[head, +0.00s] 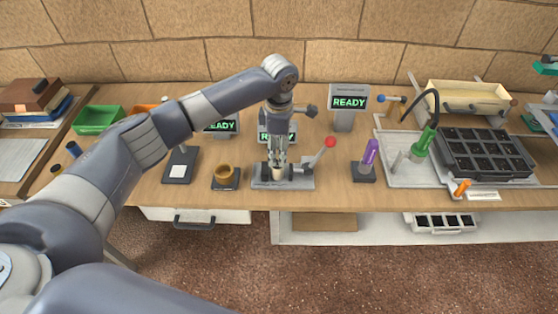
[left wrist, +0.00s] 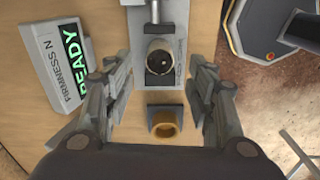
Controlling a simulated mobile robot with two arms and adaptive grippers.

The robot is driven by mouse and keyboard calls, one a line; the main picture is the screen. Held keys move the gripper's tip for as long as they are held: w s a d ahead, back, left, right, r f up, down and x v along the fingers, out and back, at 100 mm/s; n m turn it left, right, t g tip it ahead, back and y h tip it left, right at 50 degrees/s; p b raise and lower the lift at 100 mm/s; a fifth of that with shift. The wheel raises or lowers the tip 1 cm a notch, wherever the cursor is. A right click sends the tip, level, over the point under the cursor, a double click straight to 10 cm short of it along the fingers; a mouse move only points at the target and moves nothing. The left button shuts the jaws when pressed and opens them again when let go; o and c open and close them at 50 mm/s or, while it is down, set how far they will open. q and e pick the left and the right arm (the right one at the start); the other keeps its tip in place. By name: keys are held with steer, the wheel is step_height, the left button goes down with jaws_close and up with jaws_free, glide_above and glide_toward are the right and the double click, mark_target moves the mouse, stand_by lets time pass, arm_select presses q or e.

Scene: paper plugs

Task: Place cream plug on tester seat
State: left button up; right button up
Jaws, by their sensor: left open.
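A small cream plug (head: 277,173) shows low between my left gripper's fingertips in the head view, over the tester (head: 262,184) with its red-knobbed lever. In the left wrist view a round piece with a pale rim and dark centre (left wrist: 159,60) sits on the grey tester plate (left wrist: 153,20); I take it to be the plug on its seat. My left gripper (head: 277,161) is open above the tester, and its fingers (left wrist: 160,77) stand apart on either side below that piece in the wrist picture. My right gripper is not in view.
A tan cup on a dark base (head: 223,173) stands left of the tester. A purple-handled tool in a holder (head: 369,158) stands right. A black compartment tray (head: 480,150), green tool (head: 422,140) and cream bin (head: 468,98) occupy the right. READY displays (head: 348,102) stand behind.

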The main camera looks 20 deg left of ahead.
arm_select(q)
step_height(320, 180, up, 5)
steer(key=shift+r, duration=0.15)
stand_by(0.5)
